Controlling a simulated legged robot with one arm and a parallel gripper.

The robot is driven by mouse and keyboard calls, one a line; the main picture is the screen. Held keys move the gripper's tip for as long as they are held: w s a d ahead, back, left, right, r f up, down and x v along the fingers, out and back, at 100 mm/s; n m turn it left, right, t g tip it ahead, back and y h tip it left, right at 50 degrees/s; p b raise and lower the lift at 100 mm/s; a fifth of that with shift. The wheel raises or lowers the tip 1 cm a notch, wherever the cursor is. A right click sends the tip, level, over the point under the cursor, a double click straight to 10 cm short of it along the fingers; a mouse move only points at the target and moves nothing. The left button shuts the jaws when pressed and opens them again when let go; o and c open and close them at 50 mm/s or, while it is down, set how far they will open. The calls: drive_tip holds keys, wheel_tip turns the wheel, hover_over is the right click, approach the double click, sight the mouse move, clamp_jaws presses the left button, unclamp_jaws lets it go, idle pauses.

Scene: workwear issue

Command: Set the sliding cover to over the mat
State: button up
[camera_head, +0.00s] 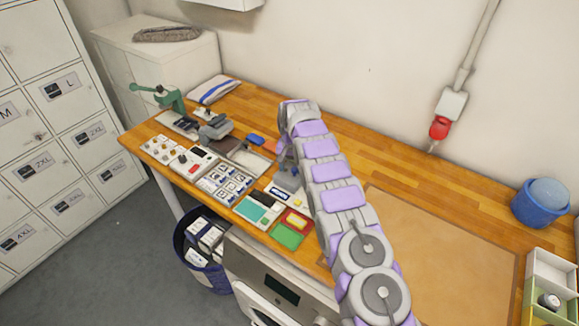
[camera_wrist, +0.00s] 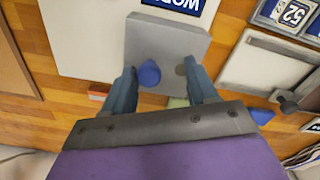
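A grey plate with a blue knob (camera_wrist: 148,73), which looks like the sliding cover, lies at the top centre of the wrist view on a pale board (camera_wrist: 75,35). My gripper (camera_wrist: 160,72) points down at it. Its two fingers are apart, one on each side of the knob, with a gap visible at the right finger. Whether the left finger touches the knob I cannot tell. In the head view my gripper (camera_head: 287,178) is partly hidden by my arm, over the board with a blue label (camera_head: 279,193). A large tan mat (camera_head: 440,240) lies flat to the right.
Size-label tiles (camera_head: 225,182), a teal panel (camera_head: 254,209) and red and green panels (camera_head: 288,236) crowd the bench's front edge. A green press (camera_head: 165,97) stands at the far left. A blue tub (camera_head: 541,203) and a divided tray (camera_head: 550,290) stand at the right.

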drive_tip(key=shift+d+r, duration=0.2)
drive_tip(key=shift+d, duration=0.4)
wheel_tip(320, 180, up, 9)
drive_tip(key=p, duration=0.1)
wheel_tip(320, 180, up, 8)
drive_tip(key=p, duration=0.6)
hover_over(293, 169)
drive_tip(key=shift+r, duration=0.15)
